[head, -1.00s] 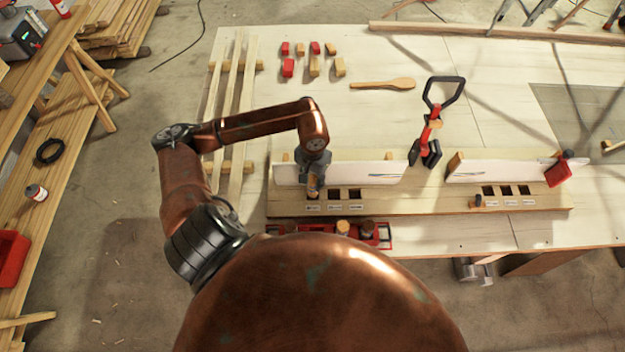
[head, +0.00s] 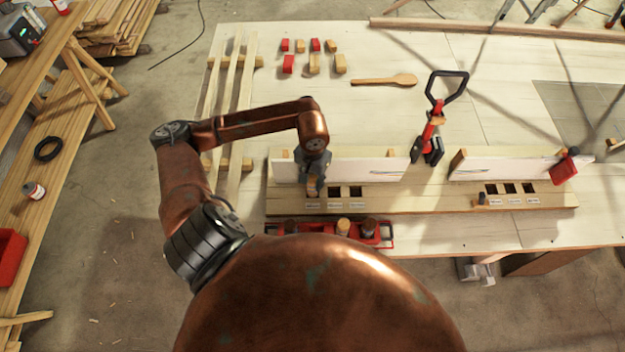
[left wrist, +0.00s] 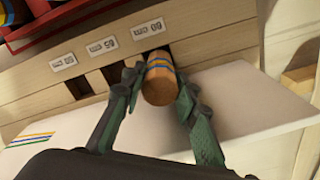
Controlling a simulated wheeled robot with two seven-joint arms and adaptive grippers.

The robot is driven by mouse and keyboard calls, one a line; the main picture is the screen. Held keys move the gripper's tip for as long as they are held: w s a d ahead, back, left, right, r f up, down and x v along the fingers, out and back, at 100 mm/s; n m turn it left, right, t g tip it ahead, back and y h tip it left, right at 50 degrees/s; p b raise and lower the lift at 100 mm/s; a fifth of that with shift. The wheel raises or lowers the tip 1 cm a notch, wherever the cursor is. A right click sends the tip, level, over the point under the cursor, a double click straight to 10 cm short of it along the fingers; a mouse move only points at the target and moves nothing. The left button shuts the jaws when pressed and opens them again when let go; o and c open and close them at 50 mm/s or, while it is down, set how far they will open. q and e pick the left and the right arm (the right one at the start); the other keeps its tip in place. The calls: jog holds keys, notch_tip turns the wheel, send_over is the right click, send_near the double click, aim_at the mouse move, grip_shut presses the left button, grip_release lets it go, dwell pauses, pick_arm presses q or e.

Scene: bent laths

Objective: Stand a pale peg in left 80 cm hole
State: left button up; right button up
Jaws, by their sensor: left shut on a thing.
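My left gripper (head: 313,188) is shut on a tan wooden peg (left wrist: 160,80) with blue bands, gripped between its two dark fingers in the left wrist view. The peg's far end is at the hole by the "80 cm" label (left wrist: 148,28) and covers most of it. How deep it sits is hidden. The left board's other two holes (head: 334,191) (head: 356,191) look dark and empty. A red tray (head: 388,243) in front of the board holds a paler peg (head: 343,227) and two darker pegs (head: 290,226) (head: 368,228). My right gripper is not in view.
A white upright strip (head: 380,168) runs just behind the left holes. A red-and-black clamp (head: 434,135) stands between the two strips. On the right, a dark peg (head: 482,198) stands beside another set of holes (head: 510,188). Small red and tan blocks (head: 314,64) lie farther back.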

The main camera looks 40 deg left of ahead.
pick_arm(q)
jog(key=shift+f+b, duration=0.35)
jog(key=shift+b, duration=0.05)
jog(key=o, duration=1.3)
jog(key=shift+c, duration=0.2)
jog(key=shift+r+p, duration=0.45)
jog(key=shift+r, duration=1.05)
jog(key=shift+r+p, duration=0.45)
jog(key=shift+r, duration=2.6)
